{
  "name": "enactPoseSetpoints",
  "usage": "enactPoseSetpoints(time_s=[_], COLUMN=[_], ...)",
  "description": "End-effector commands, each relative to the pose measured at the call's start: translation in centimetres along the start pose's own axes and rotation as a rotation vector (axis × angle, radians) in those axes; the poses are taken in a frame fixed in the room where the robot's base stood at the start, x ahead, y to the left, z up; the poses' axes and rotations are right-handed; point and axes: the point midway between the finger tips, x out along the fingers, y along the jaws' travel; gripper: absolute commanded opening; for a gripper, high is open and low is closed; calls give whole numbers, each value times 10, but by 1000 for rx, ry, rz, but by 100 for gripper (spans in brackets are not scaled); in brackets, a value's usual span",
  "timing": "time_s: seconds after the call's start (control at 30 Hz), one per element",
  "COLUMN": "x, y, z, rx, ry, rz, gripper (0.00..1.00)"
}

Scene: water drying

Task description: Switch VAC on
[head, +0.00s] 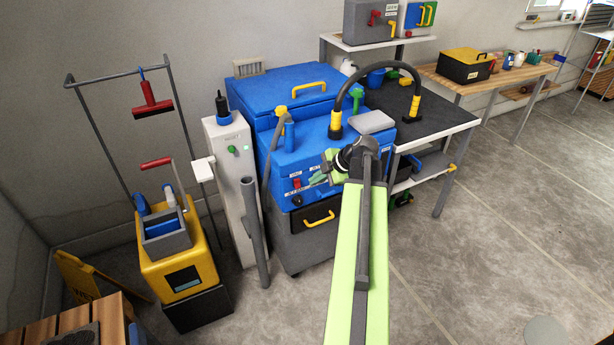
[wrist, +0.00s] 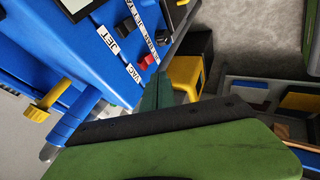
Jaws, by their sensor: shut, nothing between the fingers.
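The blue machine (head: 312,150) stands against the wall, its sloped control panel facing the room. A red switch (head: 297,183) sits on the panel below a small white label. In the wrist view a red switch (wrist: 147,61) lies beside the white VAC label (wrist: 132,74); whether it is on or off I cannot tell. My gripper (head: 320,181) is in front of the panel, just right of the switch. In the wrist view my green gripper (wrist: 158,92) is shut and empty, its tips close to the red switch. Whether they touch it I cannot tell.
A JET label (wrist: 108,39) and a black knob (wrist: 124,27) are near the switch. A yellow-ended hose (head: 336,125) arches over the machine. A grey cabinet (head: 231,190) and yellow bucket (head: 174,262) stand to the left. A dark-topped table (head: 415,112) is to the right; the right-hand floor is free.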

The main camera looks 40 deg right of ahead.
Motion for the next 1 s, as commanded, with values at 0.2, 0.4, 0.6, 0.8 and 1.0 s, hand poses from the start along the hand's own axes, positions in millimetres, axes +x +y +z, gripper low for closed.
enactPoseSetpoints(time_s=[0.2, 0.4, 0.6, 0.8, 1.0], x=[-45, -46, -43, 15, 84], y=[8, 6, 6, -8, -67], z=[-4, -2, -6, -96, -246], rx=[0, -1, 6, 242, 694], ry=[0, 1, 2, -16, -276], rz=[-1, -2, -9, -182, -390], gripper=[0, 0, 0, 0, 0])
